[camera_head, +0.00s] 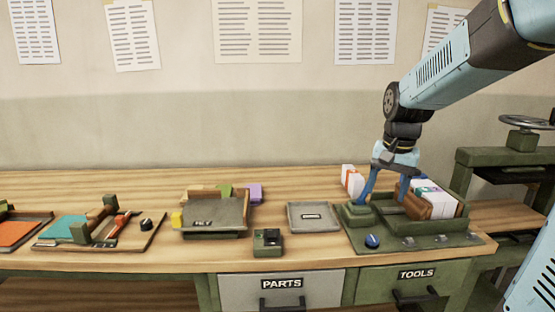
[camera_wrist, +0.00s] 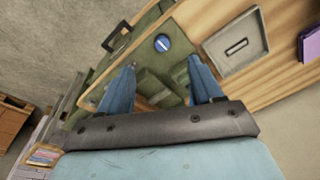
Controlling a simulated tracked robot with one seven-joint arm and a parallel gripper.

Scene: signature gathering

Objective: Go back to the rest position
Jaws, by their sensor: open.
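My gripper (camera_head: 387,190) is at the right side of the workbench, pointing down above a green station (camera_head: 425,243). Its two blue fingers are spread, and nothing shows between them in the wrist view (camera_wrist: 158,92). The station has a blue button (camera_head: 372,241) at its front left, which also shows in the wrist view (camera_wrist: 162,43). A brown roller-like part and a white box with coloured marks (camera_head: 440,198) sit at the station's right, partly behind the fingers. Whether the fingertips touch the station cannot be told.
A grey tray (camera_head: 313,217) lies left of the station. A small green device (camera_head: 267,243), a grey slanted tray (camera_head: 215,213) and a wooden board with a stamp-like tool (camera_head: 103,232) stand farther left. A white-orange box (camera_head: 352,180) stands behind my gripper. A green press (camera_head: 515,155) is at right.

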